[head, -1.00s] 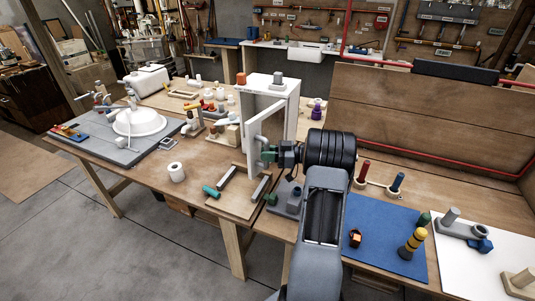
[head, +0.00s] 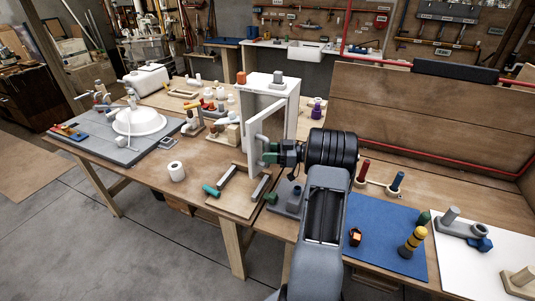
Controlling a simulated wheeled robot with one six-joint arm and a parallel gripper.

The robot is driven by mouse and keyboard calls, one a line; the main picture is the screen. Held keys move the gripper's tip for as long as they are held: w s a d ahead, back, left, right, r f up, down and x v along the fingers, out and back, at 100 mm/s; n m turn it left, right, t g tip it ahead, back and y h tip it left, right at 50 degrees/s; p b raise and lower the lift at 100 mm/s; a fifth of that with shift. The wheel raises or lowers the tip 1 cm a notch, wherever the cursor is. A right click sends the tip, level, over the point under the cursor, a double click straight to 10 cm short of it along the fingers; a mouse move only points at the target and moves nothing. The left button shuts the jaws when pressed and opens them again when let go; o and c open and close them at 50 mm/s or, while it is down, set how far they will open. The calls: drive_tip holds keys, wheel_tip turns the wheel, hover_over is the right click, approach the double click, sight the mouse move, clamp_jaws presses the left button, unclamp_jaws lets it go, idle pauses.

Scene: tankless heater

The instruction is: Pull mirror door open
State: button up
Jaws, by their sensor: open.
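A white cabinet (head: 277,88) stands upright on the wooden workbench, with a red-orange object and a grey block on its top. Its mirror door (head: 253,150) is swung partly out toward the front, and part of the interior shows to the left of the cabinet's right wall. My gripper (head: 269,153) is at the door's right side, near its front edge, with green finger parts close to the door. The jaws are open. Whether a finger touches the door or a handle cannot be told at this size.
A wooden board with dark bars (head: 232,195) lies in front of the cabinet. A blue mat (head: 385,240) with pegs lies to the right. Red and blue pegs (head: 364,171) stand behind it. A purple bottle (head: 318,109) is right of the cabinet.

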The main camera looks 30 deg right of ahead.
drive_tip(key=b+v, duration=0.1)
drive_tip(key=v, duration=0.6)
idle(0.5)
